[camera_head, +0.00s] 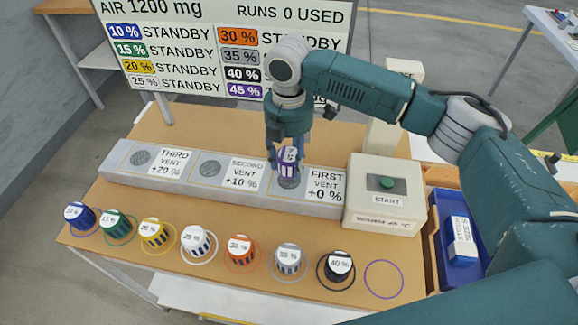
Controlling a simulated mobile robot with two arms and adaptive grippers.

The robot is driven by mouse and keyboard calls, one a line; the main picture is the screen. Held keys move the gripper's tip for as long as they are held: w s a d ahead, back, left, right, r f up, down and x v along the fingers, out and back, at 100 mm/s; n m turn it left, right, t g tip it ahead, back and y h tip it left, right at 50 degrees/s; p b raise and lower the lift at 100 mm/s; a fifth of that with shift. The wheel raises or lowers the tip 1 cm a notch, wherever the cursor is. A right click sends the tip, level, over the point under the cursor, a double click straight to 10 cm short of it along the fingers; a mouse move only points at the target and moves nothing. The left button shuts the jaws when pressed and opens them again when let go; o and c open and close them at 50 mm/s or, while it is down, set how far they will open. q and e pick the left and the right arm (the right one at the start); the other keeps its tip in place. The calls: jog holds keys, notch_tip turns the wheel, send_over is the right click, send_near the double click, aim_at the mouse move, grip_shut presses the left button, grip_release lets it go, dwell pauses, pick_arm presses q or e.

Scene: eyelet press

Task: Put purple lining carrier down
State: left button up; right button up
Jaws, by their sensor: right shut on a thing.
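The purple lining carrier (287,161) is a small purple and white cup held upright at the "FIRST VENT +0 %" position of the grey vent block (225,196). My right gripper (287,150) points down and is shut on the carrier. The carrier covers part of the dark round first vent (289,182); I cannot tell whether it touches the block. An empty purple ring (384,279) is marked at the right end of the front row on the table. My left gripper is not in view.
Several coloured carriers stand in rings along the front, from blue (79,215) to black (337,268). A START button box (386,194) stands right of the block. A blue bin (457,245) is further right. A percentage board (240,50) stands behind.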

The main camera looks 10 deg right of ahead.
aim_at(289, 169)
jog(key=shift+f+p, duration=0.3)
jog(key=shift+f, duration=1.55)
jog(key=o, duration=1.2)
jog(key=shift+f, duration=0.15)
notch_tip(289, 169, up, 12)
jog(key=b, duration=0.3)
jog(key=shift+r, duration=0.2)
